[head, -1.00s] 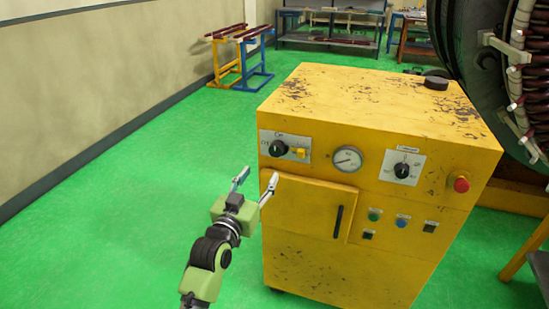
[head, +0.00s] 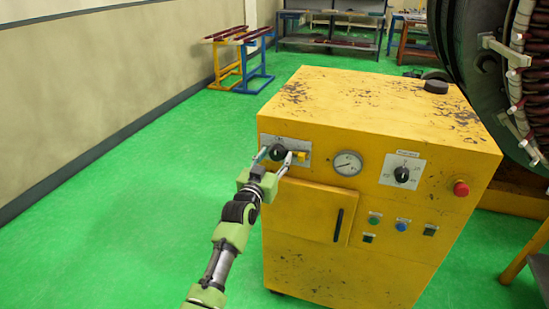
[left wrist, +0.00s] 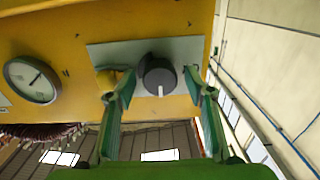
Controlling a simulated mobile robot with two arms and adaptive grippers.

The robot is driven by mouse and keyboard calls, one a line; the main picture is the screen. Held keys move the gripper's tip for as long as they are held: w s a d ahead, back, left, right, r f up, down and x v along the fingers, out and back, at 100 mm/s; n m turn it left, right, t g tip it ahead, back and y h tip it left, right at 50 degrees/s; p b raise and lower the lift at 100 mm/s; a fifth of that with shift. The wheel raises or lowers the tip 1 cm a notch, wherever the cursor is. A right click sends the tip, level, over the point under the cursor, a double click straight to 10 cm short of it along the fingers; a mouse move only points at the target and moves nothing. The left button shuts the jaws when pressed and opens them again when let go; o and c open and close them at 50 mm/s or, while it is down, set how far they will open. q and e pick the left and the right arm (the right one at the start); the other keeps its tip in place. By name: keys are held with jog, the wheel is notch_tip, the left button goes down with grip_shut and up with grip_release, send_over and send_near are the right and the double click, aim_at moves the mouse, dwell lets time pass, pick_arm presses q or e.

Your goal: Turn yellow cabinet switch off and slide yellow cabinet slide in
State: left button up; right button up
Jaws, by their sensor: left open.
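The yellow cabinet (head: 330,240) stands in front of me. On its upper left is a plate with a black rotary switch (head: 279,151) and a small yellow slide (head: 299,156) just right of it. My left gripper (head: 274,160) is open at this plate. In the left wrist view the black switch (left wrist: 158,76) lies between the two fingertips (left wrist: 160,92), with a gap on both sides. Its white mark points down in that view. The yellow slide (left wrist: 108,78) is partly hidden behind the finger at picture left. My right gripper is not in view.
A round gauge (head: 347,163), a second black knob (head: 402,174) and a red button (head: 461,188) sit on the cabinet front. Below are a door handle (head: 338,225) and small buttons. A large machine (head: 510,70) stands at right. The green floor at left is clear.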

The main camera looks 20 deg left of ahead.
pick_arm(q)
jog(key=shift+c, duration=0.3)
jog(key=c, duration=1)
jog(key=shift+c, duration=0.2)
jog(key=shift+n, duration=0.4)
jog(key=n+p, duration=0.1)
jog(key=n, duration=0.1)
jog(key=shift+r+n, duration=0.1)
jog(key=shift+n, duration=0.3)
jog(key=n+p, duration=0.1)
jog(key=n, duration=0.3)
jog(key=shift+n, duration=0.3)
jog(key=n+p, duration=0.1)
jog(key=n, duration=0.4)
jog(key=shift+n, duration=2.4)
